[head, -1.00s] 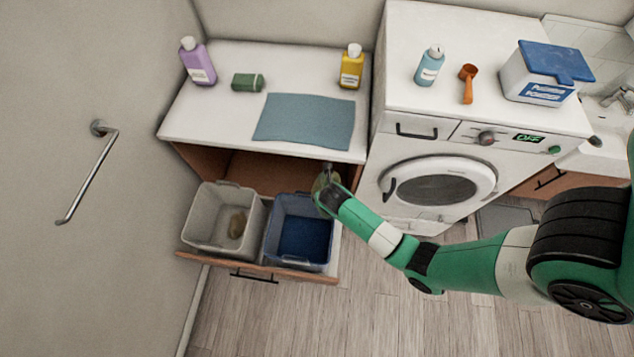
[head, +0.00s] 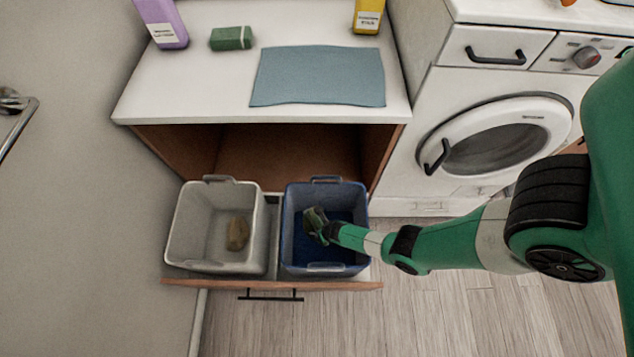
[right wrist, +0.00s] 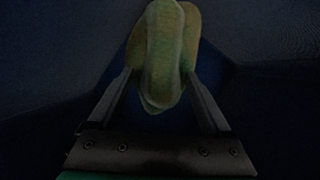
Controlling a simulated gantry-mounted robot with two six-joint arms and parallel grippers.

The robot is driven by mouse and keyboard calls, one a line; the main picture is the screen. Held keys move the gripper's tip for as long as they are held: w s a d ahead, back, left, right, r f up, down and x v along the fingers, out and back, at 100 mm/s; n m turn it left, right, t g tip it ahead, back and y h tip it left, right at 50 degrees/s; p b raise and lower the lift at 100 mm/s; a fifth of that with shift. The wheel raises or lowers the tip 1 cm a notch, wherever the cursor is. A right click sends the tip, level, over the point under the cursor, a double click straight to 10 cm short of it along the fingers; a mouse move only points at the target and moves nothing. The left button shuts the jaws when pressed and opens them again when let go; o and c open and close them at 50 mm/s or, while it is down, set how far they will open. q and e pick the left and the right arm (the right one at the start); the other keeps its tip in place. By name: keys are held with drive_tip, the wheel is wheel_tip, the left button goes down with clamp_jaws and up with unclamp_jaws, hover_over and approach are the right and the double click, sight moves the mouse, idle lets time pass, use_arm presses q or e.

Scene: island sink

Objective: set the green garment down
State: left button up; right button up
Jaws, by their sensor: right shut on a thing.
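The green garment (right wrist: 163,55), a small rolled or bundled olive-green cloth, is between the two fingers of my right gripper (right wrist: 160,85) in the right wrist view. The fingers are shut on it. In the head view my right gripper (head: 322,229) is down inside the blue bin (head: 295,262), with the garment (head: 314,217) at its tip. Dark blue surrounds the garment in the wrist view. I cannot tell whether it touches the bin floor. My left gripper is not in view.
A grey bin (head: 181,240) holding a brownish cloth (head: 237,233) stands left of the blue bin in the pulled-out drawer (head: 205,286). The counter above bears a teal cloth (head: 318,76), a green block (head: 232,38) and bottles. A washing machine (head: 500,138) stands right.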

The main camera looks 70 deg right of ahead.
wheel_tip(320, 180, down, 12)
drive_tip(key=b, duration=1)
drive_tip(key=shift+r+b, duration=0.1)
drive_tip(key=shift+b, duration=0.25)
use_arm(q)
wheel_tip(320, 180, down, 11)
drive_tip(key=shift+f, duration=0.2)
use_arm(e)
drive_tip(key=shift+r, duration=0.2)
drive_tip(key=shift+f, duration=0.15)
drive_tip(key=o, duration=1.4)
drive_tip(key=p+v, duration=1.1)
drive_tip(key=v, duration=0.1)
drive_tip(key=shift+w+d, duration=0.1)
drive_tip(key=shift+w, duration=0.05)
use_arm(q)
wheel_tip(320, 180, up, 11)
